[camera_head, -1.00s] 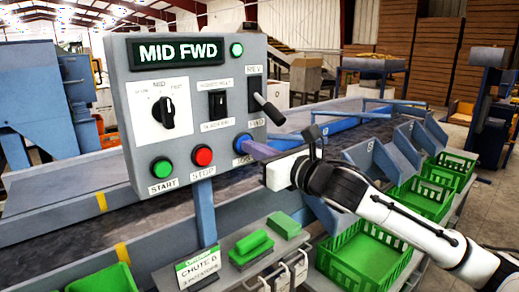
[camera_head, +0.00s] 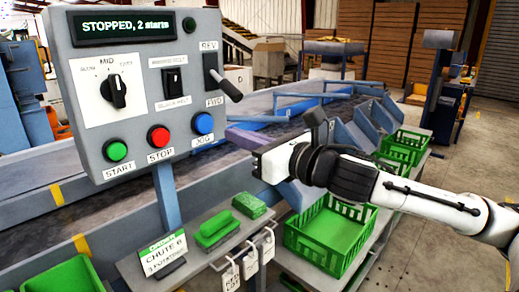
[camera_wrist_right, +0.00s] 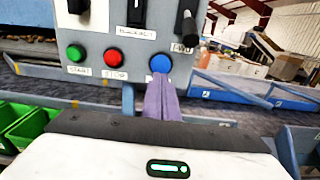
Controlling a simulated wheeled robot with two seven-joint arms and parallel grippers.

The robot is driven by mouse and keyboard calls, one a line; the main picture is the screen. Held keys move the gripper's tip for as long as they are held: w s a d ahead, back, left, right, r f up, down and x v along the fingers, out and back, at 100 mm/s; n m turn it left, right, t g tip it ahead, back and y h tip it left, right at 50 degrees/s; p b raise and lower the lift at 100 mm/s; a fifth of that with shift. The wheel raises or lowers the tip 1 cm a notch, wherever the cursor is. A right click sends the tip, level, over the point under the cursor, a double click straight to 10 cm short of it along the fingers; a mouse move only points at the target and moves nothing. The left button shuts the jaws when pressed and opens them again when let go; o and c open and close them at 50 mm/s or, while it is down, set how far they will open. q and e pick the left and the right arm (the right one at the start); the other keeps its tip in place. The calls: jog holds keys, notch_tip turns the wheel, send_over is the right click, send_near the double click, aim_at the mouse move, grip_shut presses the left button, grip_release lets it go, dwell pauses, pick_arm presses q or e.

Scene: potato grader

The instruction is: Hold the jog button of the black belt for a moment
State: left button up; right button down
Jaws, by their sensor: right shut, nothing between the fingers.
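The blue jog button (camera_head: 203,123) is at the lower right of the grey control panel (camera_head: 130,58), above a JOG label. It also shows in the right wrist view (camera_wrist_right: 160,63). The panel display (camera_head: 137,27) reads "STOPPED, 2 starts". My right gripper (camera_head: 232,134) is shut and empty, its purple fingers pointing at the panel. In the head view its tip is just right of the button with a small gap. In the right wrist view the fingers (camera_wrist_right: 161,98) end just below the button. My left gripper is not in view. The dark belt (camera_head: 285,103) runs behind the panel.
The green start button (camera_head: 116,151) and red stop button (camera_head: 158,136) are left of the jog button. A black lever (camera_head: 222,80) sticks out above it. Green crates (camera_head: 330,238) stand below my right arm. A shelf with green blocks (camera_head: 215,228) is under the panel.

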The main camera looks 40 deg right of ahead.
jog(key=s, duration=0.5)
jog(key=shift+s+d+p, duration=0.1)
jog(key=shift+d+p, duration=0.2)
jog(key=shift+p, duration=0.1)
dwell(1.2)
jog(key=s+d+f+m+g+h, duration=0.1)
jog(key=s+d+f+m+g, duration=0.15)
jog(key=f+m, duration=1.05)
jog(key=s+d+f+m+g+h, duration=0.25)
jog(key=f+m, duration=0.45)
jog(key=f, duration=1.1)
jog(key=s+a+f+m+g+y, duration=0.2)
jog(key=s+a+f+m, duration=0.4)
jog(key=a+f, duration=0.4)
jog(key=s+a+f+m+g+y, duration=0.1)
jog(key=s+a+f+m+g, duration=0.1)
jog(key=s+a+f+m, duration=0.4)
jog(key=a+f+m, duration=0.3)
jog(key=a+f, duration=0.2)
jog(key=a, duration=0.1)
jog(key=shift+s+a+y, duration=0.3)
jog(key=shift+s+y, duration=0.05)
jog(key=shift+s, duration=0.05)
